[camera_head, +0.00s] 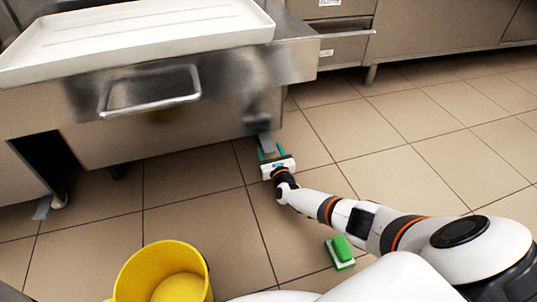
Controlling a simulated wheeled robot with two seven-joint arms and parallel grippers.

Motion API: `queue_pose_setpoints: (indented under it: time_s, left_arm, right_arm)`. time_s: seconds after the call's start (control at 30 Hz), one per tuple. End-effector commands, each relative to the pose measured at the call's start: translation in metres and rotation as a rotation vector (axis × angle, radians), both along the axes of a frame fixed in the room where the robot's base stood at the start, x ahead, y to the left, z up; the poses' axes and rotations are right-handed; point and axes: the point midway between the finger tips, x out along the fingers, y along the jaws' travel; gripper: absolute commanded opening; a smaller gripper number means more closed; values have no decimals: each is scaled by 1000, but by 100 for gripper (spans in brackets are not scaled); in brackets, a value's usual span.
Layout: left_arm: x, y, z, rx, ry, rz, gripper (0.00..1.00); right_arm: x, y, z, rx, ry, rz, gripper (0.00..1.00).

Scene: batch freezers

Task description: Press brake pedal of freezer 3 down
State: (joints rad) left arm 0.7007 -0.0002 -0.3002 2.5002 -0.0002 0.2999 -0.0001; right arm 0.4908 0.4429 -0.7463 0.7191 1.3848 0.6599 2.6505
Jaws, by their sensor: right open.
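A stainless steel unit (180,135), which looks like the freezer, fills the upper left. A grey pedal (265,141) sticks out low at its right front corner. My right gripper (271,150) is open, its two teal fingers pointing at the pedal, one on each side of its front end. I cannot tell whether the fingers touch the pedal. No number shows on the unit. My left gripper is out of view.
A white tray (140,50) lies on top of the unit, above a bar handle (150,110). Another grey pedal-like piece (42,208) shows at far left. A yellow bucket (135,272) and a green-and-white brush (341,250) are on the tiled floor. Floor at right is clear.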

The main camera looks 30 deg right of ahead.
Motion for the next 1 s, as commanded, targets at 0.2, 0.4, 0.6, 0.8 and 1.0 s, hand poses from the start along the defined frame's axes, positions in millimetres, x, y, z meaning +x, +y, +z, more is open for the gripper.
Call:
queue_pose_setpoints:
  time_s: [0.2,0.4,0.6,0.8,1.0]
  left_arm:
    - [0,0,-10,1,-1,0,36]
    - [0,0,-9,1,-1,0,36]
    - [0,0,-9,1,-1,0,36]
    - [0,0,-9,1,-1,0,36]
    - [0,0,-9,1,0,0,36]
  right_arm:
    - [13,-3,0,0,0,-1,58]
    - [14,-3,1,0,0,0,58]
    - [13,-3,1,0,0,0,34]
    - [13,-3,0,0,0,0,1]
    - [14,-4,-2,-2,-7,-6,0]
